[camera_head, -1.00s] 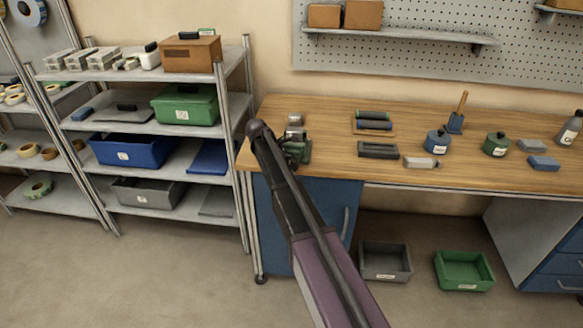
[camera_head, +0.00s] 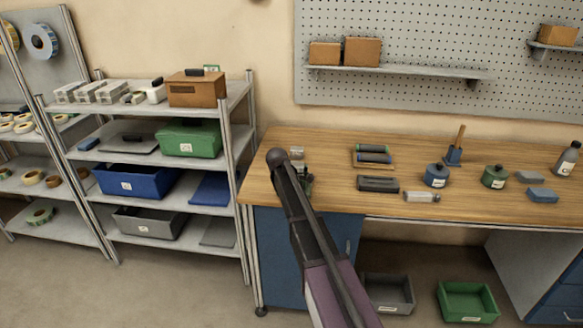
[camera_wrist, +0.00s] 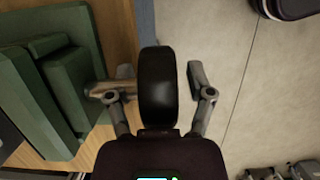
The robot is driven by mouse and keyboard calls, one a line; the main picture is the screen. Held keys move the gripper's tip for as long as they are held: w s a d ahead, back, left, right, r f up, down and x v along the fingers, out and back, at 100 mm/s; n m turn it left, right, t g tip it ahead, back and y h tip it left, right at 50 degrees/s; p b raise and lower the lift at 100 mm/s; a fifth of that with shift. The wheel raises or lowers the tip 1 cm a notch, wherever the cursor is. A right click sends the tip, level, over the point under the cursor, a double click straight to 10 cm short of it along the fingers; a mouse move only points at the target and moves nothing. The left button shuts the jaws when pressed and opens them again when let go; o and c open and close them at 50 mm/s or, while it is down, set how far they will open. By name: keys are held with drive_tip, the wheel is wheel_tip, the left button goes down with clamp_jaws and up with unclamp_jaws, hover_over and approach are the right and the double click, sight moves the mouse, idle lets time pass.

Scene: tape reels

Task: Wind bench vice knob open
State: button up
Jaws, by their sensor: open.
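The green bench vice (camera_wrist: 70,85) fills the left of the wrist view, at the bench edge. A short spindle joins it to a black rounded knob (camera_wrist: 158,95) at the centre. My gripper (camera_wrist: 161,73) is open, with one finger on each side of the knob. The right finger has a visible gap to the knob; whether the left finger touches it I cannot tell. In the head view, a sliver of the green vice (camera_head: 308,181) shows beside my arm, which hides the knob and my gripper.
The wooden bench top (camera_head: 330,200) holds a dark grey block (camera_head: 378,184), a blue pot (camera_head: 436,175) and a green pot (camera_head: 494,176) to the right. A shelf rack (camera_head: 235,150) stands close on the left. Grey (camera_head: 388,291) and green (camera_head: 467,301) bins sit below.

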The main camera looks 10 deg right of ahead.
drive_tip(key=t+y, duration=0.1)
drive_tip(key=y, duration=0.1)
drive_tip(key=shift+y+p, duration=0.3)
drive_tip(key=shift+y, duration=0.1)
drive_tip(key=shift+a+r+p, duration=0.1)
drive_tip(key=shift+r+p, duration=0.25)
drive_tip(key=shift+r, duration=0.05)
wheel_tip(320, 180, up, 13)
drive_tip(key=p, duration=1.3)
drive_tip(key=s+f+m+b, duration=0.1)
drive_tip(key=s+m, duration=1.3)
drive_tip(key=s, duration=1.5)
drive_tip(key=shift+d, duration=0.2)
